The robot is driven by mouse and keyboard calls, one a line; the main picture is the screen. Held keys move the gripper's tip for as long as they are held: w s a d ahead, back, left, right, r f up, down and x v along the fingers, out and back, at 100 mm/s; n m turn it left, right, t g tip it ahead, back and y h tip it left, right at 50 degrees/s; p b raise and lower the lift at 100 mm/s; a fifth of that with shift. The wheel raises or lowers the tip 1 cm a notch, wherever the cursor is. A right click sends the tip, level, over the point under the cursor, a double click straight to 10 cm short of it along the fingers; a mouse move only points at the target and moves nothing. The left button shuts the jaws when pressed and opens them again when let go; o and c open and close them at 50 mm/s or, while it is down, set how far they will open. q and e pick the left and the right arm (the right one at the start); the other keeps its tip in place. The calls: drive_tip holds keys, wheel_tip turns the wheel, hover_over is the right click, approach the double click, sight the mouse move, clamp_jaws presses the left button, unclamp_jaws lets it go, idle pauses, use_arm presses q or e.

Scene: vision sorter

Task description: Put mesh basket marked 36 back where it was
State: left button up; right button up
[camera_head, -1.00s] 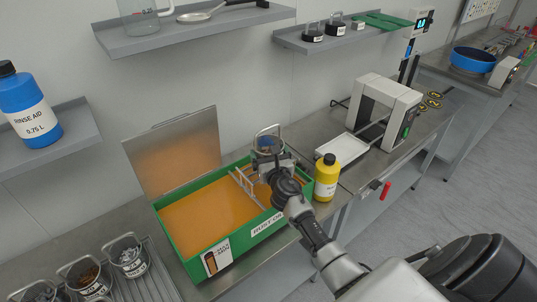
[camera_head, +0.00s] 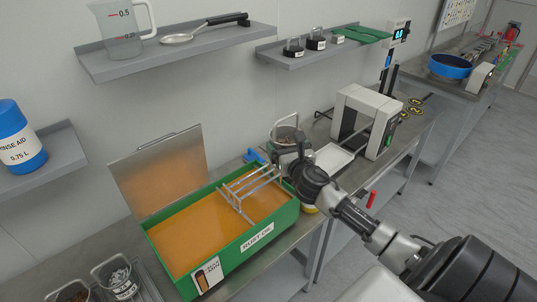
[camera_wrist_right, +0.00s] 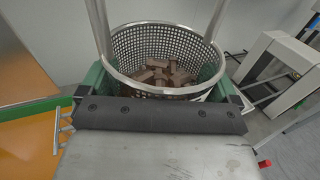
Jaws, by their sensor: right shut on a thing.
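A round mesh basket (camera_head: 286,131) with a tall handle is in my right gripper (camera_head: 290,152). It is off the right end of the green oil tub. In the right wrist view the basket (camera_wrist_right: 128,47) shows perforated metal walls and several brown blocks (camera_wrist_right: 163,73) inside. The right gripper (camera_wrist_right: 158,98) is shut on it, with green pads at both sides. No number on this basket can be read. My left gripper is not in view.
The green tub (camera_head: 240,250) holds orange liquid, with a wire rack (camera_head: 236,206) across it and a raised lid (camera_head: 160,175) behind. A yellow bottle (camera_head: 309,209) is mostly hidden by my right arm. A white tray (camera_head: 334,158) and grey device (camera_head: 372,103) stand to the right.

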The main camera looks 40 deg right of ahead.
drive_tip(key=shift+s+d+r, duration=0.75)
drive_tip(key=shift+d+r, duration=0.15)
drive_tip(key=s+a+f+n+y+b, duration=0.1)
drive_tip(key=s+a+f+y+b, duration=0.1)
drive_tip(key=s+a, duration=0.3)
drive_tip(key=s+a+f+n+y+b, duration=0.1)
drive_tip(key=s+a+f+b, duration=0.2)
drive_tip(key=a, duration=1)
drive_tip(key=s+a+f+n+y+b, duration=0.1)
drive_tip(key=s+a+f+y+b, duration=0.1)
drive_tip(key=s+a+f, duration=0.3)
drive_tip(key=s+a+b, duration=0.1)
drive_tip(key=s+a, duration=0.2)
drive_tip(key=a, duration=0.2)
drive_tip(key=shift+s+f+n+t+y, duration=0.3)
drive_tip(key=shift+f+t, duration=0.1)
